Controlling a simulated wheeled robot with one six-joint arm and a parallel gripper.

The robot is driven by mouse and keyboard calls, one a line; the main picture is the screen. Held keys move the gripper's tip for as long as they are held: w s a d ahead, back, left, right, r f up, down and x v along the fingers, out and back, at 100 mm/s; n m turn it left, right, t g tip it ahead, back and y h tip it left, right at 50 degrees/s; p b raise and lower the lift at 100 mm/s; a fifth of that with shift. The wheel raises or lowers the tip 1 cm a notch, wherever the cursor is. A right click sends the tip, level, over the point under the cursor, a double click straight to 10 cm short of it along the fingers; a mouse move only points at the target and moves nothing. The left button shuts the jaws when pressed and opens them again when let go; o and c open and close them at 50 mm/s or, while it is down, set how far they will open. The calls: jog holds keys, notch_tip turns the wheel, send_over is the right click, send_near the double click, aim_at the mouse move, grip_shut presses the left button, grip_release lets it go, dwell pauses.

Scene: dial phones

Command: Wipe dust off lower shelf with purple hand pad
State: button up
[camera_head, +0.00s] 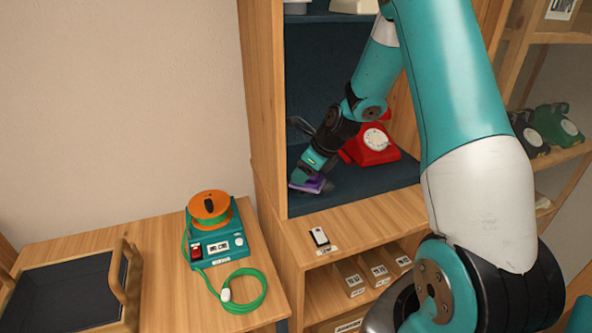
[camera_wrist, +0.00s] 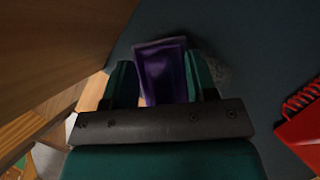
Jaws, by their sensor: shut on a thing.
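My gripper (camera_head: 310,172) reaches into the wooden cabinet and is shut on the purple hand pad (camera_head: 318,185). The pad is at the left front of the dark blue lower shelf (camera_head: 362,192), close to the left side wall. In the wrist view the purple pad (camera_wrist: 165,72) sits between the two green fingers of my gripper (camera_wrist: 163,80). A greyish dust patch (camera_wrist: 217,70) shows on the shelf just right of the pad. I cannot tell whether the pad presses on the shelf.
A red dial phone (camera_head: 370,147) stands on the shelf right of my gripper; its edge shows in the wrist view (camera_wrist: 303,125). The cabinet's left wall (camera_wrist: 60,45) is close by. A teal device with an orange reel (camera_head: 212,230) and a tray (camera_head: 70,290) are on the left table.

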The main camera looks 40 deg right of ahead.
jog(key=shift+s+d+f+p, duration=0.1)
jog(key=shift+s+d+p, duration=0.35)
jog(key=shift+d, duration=0.9)
jog(key=shift+s+d+f+p, duration=0.1)
jog(key=shift+s+d+p, duration=0.35)
jog(key=shift+d, duration=0.95)
jog(key=shift+s+d+f+p, duration=0.1)
jog(key=shift+s+d+p, duration=0.35)
jog(key=shift+d, duration=0.9)
jog(key=shift+w, duration=0.15)
jog(key=shift+a+f, duration=0.1)
